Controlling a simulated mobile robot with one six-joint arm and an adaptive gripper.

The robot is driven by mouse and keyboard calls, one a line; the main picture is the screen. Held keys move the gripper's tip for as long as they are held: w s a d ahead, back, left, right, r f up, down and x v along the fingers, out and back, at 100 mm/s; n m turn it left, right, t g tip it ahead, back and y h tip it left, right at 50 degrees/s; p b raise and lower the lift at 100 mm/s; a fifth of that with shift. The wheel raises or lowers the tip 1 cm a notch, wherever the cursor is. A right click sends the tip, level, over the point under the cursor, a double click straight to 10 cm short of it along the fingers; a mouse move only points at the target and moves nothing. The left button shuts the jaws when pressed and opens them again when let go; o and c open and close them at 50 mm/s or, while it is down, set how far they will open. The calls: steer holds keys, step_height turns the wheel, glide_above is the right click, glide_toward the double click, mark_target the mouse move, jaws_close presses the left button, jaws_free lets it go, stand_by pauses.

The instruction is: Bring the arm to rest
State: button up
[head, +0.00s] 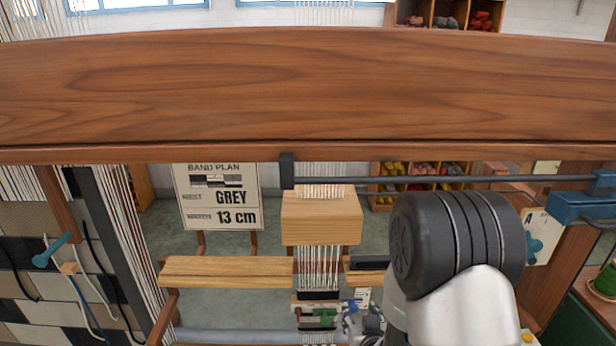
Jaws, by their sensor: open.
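My arm shows at the lower right of the head view, with a black joint and a white link in front of the loom. My gripper (366,322) is partly visible at the bottom, just left of the white link. It is open, and I see nothing held in it. It is close to the narrow band of warp threads (318,266) and the small coloured pieces, including a green one (318,318), at the bottom centre. I cannot tell whether it touches them. Much of the gripper is hidden by the arm or the frame's lower edge.
A wide wooden beam (300,90) crosses the view above my arm. A dark rod (430,180) runs below it. A wooden block (321,216) hangs at the centre, and a bench-like plank (225,270) lies to the left. A sign (217,197) reads "GREY" and "13 cm". Wool shelves (420,170) stand behind.

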steer(key=s+r+g, duration=0.4)
steer(key=s+r, duration=0.6)
steer(key=r, duration=0.5)
steer(key=s+r+g, duration=0.2)
steer(key=s+r, duration=0.1)
steer(key=s, duration=0.6)
steer(key=s+r+g, duration=0.1)
steer(key=s+r, duration=0.1)
steer(key=s, duration=0.8)
steer(key=shift+s+r+g, duration=0.25)
steer(key=shift+r+g, duration=0.15)
